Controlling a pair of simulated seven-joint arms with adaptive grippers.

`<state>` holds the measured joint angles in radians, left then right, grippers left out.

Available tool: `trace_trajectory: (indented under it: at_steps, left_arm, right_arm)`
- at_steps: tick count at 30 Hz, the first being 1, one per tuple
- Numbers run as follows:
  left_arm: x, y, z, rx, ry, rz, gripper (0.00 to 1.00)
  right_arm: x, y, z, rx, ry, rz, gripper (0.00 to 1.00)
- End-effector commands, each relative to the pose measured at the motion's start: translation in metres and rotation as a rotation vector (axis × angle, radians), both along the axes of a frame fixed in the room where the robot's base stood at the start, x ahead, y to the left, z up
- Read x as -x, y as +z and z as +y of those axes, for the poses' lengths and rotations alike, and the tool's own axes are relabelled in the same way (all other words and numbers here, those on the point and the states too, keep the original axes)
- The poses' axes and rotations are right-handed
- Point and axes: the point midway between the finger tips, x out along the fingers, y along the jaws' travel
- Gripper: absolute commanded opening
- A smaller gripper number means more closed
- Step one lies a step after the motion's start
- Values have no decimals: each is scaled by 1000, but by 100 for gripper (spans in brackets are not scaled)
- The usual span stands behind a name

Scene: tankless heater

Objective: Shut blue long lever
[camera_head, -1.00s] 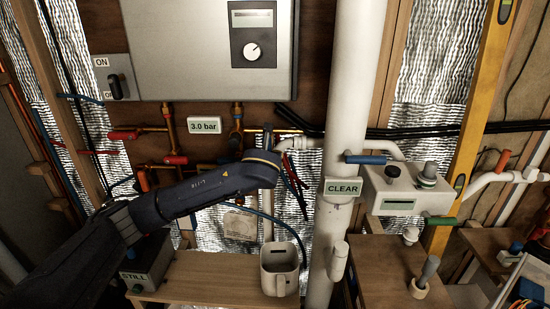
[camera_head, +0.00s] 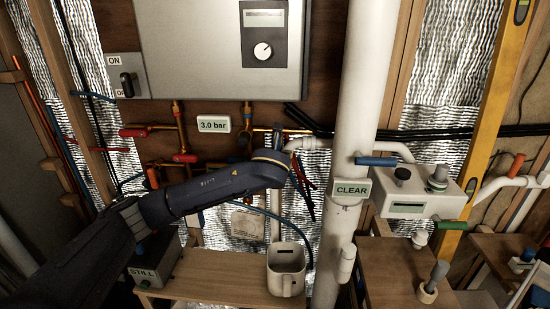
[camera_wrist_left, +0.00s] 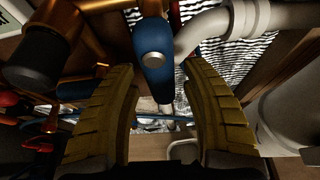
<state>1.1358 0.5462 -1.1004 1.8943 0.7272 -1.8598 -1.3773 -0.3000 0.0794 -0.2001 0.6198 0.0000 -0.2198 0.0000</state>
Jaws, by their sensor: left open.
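A blue lever (camera_wrist_left: 153,70) with a round bolt head hangs down in the left wrist view, in line with the gap between my left gripper's fingers. My left gripper (camera_wrist_left: 161,72) is open, with one ridged yellow finger on each side of the lever's lower end. I cannot tell whether a finger touches it. In the head view, my left arm reaches in from the left to the pipes below the heater, and its wrist hides the fingers and most of the lever. My right gripper is not in view.
A white pipe (camera_wrist_left: 215,28) runs close right of the lever in the wrist view. A thick white column (camera_head: 365,90), a white box with a short blue handle (camera_head: 377,161), and a beige mug (camera_head: 286,270) on a wooden shelf (camera_head: 215,275) stand nearby.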

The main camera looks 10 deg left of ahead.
Motion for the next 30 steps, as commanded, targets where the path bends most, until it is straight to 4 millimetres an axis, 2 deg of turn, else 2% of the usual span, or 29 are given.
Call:
trace_trajectory:
  at_steps: [7,21,30]
  left_arm:
    - [13,5,-4,2,-4,2,47]
    - [82,34,-16,2,-3,0,47]
    - [104,43,-19,2,0,2,47]
  right_arm:
    - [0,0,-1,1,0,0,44]
    - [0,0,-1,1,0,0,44]
    - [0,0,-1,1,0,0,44]
